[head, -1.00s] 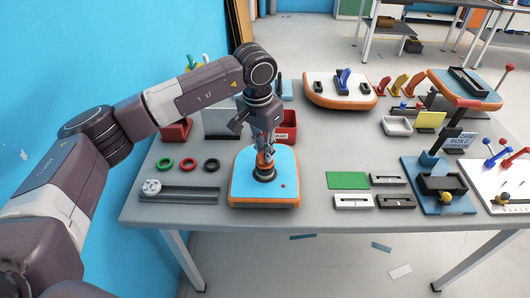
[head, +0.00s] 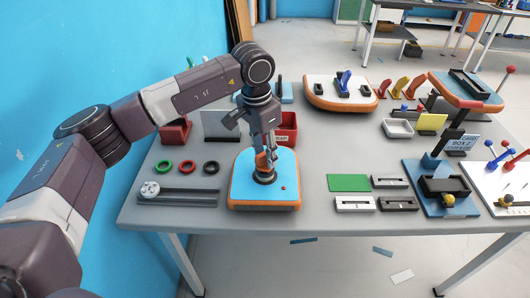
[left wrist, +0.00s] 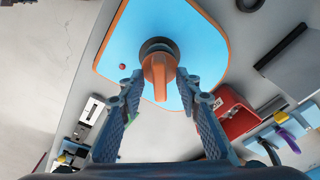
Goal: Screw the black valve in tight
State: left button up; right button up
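The black valve (head: 264,177) sits upright in the blue-topped board with an orange rim (head: 240,190). An orange handle (head: 261,161) stands on top of it. In the left wrist view the valve's dark round body (left wrist: 158,46) shows behind the orange handle (left wrist: 159,78). My left gripper (head: 268,152) points down over the valve. In the left wrist view its two fingers (left wrist: 160,78) are spread on either side of the handle, with gaps between them and it. The valve's thread is hidden, so I cannot tell how tightly it sits. My right gripper is not in view.
Green, red and black rings (head: 188,167) lie left of the board, behind a grey rail with a white knob (head: 150,188). A red bin (head: 287,128) stands close behind. A green plate (head: 348,183) and small slotted blocks lie to the right.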

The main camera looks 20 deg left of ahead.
pick_arm(q)
jog(key=shift+r+p, duration=1.2)
jog(key=shift+r, duration=1.3)
jog(key=shift+f+n+b, duration=0.1)
jog(key=shift+n+b, duration=0.3)
jog(key=shift+n, duration=1.6)
jog(key=shift+n+y+b, duration=0.3)
jog(key=shift+n, duration=1.7)
